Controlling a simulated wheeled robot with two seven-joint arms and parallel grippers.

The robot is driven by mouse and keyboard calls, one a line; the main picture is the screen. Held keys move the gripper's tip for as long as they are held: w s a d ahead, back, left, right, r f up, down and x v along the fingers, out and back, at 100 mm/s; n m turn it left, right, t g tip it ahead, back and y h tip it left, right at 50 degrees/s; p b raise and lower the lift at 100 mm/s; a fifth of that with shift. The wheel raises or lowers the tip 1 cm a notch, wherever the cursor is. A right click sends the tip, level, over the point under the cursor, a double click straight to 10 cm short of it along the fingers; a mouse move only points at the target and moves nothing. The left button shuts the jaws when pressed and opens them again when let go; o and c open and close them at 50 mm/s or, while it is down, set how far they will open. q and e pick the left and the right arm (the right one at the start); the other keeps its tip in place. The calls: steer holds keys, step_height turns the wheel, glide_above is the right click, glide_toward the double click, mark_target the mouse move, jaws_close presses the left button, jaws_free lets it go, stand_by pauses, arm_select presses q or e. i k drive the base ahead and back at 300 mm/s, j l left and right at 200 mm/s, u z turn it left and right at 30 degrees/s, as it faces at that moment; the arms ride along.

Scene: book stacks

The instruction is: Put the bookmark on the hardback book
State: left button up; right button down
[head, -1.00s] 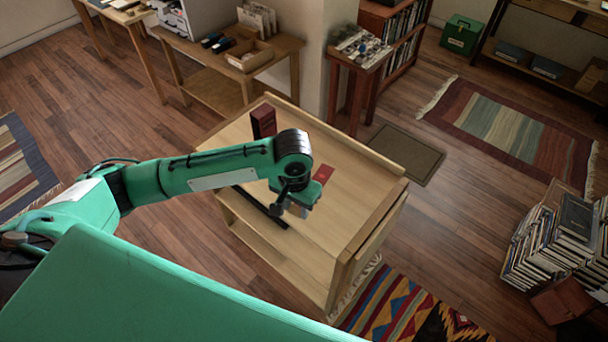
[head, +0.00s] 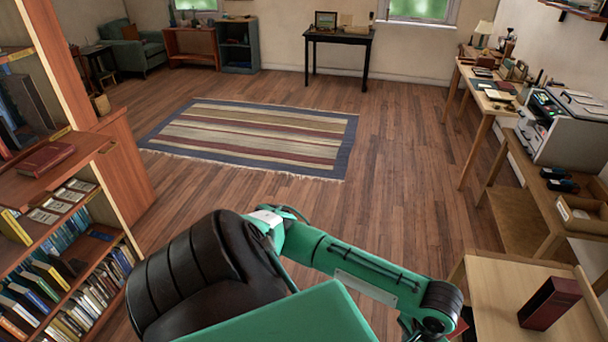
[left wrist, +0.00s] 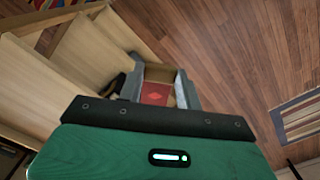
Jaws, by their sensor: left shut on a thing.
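My left gripper (left wrist: 158,92) shows in the left wrist view, with its two grey fingers closed on a flat red thing (left wrist: 155,94) that looks like the bookmark. A paler patterned spot shows on it. In the head view my left arm reaches to the lower right, and its fingers are cut off or hidden at the bottom edge. A dark red hardback book (head: 46,158) lies flat on the wooden shelf at the far left, well away from the gripper. My right gripper is not in view.
A bookcase (head: 100,205) full of books stands at left. A striped rug (head: 255,135) lies on open floor.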

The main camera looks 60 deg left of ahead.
mark_target(44, 155)
steer(key=j+u, duration=0.15)
steer(key=u, duration=1.4)
steer(key=i+j+u, duration=0.1)
steer(key=u, duration=0.3)
steer(key=i+j+u, duration=0.1)
steer(key=u, duration=0.3)
steer(key=i+u, duration=0.15)
steer(key=u, duration=0.2)
steer(key=i+u, duration=0.15)
steer(key=u, duration=0.25)
